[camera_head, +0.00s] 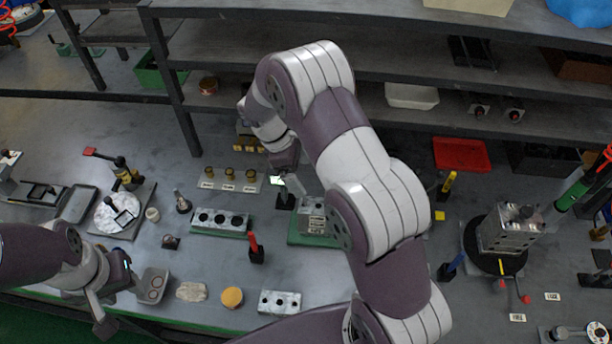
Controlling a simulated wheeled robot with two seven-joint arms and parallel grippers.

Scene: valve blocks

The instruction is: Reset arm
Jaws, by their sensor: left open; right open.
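My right arm rises from the bottom of the head view, bends at the top and comes down over the middle of the bench. My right gripper (291,182) hangs beside a metal block on a green base (312,222), with no object seen in it. My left gripper (100,312) is at the lower left near the bench's front edge, left of a small metal tray (152,286). It looks empty. Both grippers are small and partly hidden by their own wrists.
A valve block (505,232) stands on a black round base at the right. Metal blocks with holes (220,222) lie mid-bench. A red-handled tool (255,247) stands upright between the arms. Shelves (400,70) run along the back with a red tray (461,154) below.

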